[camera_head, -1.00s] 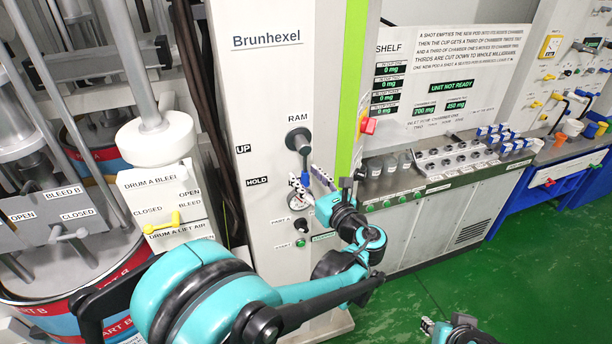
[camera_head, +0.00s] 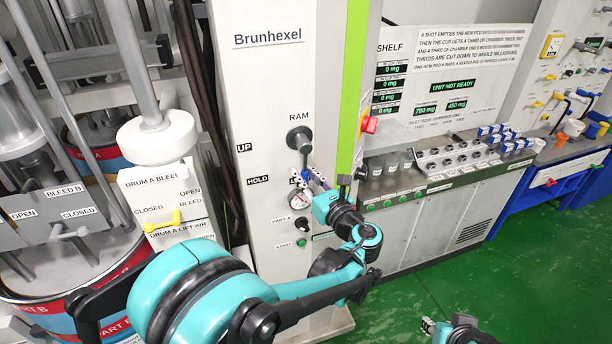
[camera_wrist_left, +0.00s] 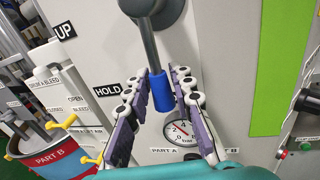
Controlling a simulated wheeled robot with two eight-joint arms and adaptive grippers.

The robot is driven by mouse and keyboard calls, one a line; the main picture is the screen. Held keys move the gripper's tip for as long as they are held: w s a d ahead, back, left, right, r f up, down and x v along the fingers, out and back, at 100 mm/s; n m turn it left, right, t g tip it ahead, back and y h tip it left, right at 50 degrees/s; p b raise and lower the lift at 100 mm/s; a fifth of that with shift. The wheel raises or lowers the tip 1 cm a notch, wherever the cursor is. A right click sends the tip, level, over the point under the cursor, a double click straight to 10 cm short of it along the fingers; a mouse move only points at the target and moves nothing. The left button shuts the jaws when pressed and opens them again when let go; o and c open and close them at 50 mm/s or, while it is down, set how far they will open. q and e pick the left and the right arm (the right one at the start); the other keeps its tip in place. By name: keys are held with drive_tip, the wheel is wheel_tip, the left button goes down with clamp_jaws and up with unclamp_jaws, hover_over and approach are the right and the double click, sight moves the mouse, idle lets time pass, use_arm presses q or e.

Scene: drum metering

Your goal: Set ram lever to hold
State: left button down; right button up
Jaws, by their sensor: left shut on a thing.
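The ram lever (camera_head: 303,151) hangs from a dark round hub on the pale Brunhexel panel. It points downward, to the right of the HOLD label (camera_head: 257,181); the UP label (camera_head: 244,148) is higher on the left. In the left wrist view its blue grip (camera_wrist_left: 162,92) is between the purple-padded fingers of my left gripper (camera_wrist_left: 160,101), which is shut on it. In the head view this gripper (camera_head: 310,182) partly hides the lever's end and another label. My right gripper (camera_head: 428,325) shows small at the bottom edge; its opening cannot be made out.
A pressure gauge (camera_wrist_left: 181,131) is just below the lever. A green start button (camera_head: 301,242) and a black knob (camera_head: 301,223) sit lower on the panel. The yellow drum bleed lever (camera_head: 176,219) is at left.

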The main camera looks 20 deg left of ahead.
sight(276, 158)
use_arm(q)
drive_tip(key=shift+s+a+m+b, duration=0.45)
drive_tip(key=shift+a+m, duration=0.2)
drive_tip(key=shift+m, duration=0.35)
drive_tip(key=shift+s+a+r+m, duration=0.25)
drive_tip(key=shift+a+m, duration=0.2)
drive_tip(key=shift+m, duration=0.35)
drive_tip(key=m, duration=0.1)
drive_tip(key=s+a+m+t, duration=0.1)
drive_tip(key=shift+r+m+y+b, duration=0.3)
drive_tip(key=shift+r+b, duration=0.05)
drive_tip(key=shift+b, duration=0.05)
drive_tip(key=shift+s+a+r+m+t, duration=0.2)
drive_tip(key=shift+a+r+m, duration=0.1)
drive_tip(key=shift+m, duration=0.35)
drive_tip(key=shift+s+a+r+m+t, duration=0.1)
drive_tip(key=shift+a+r+m+t, duration=0.15)
drive_tip(key=shift+m, duration=0.4)
drive_tip(key=c, duration=1.3)
unclamp_jaws()
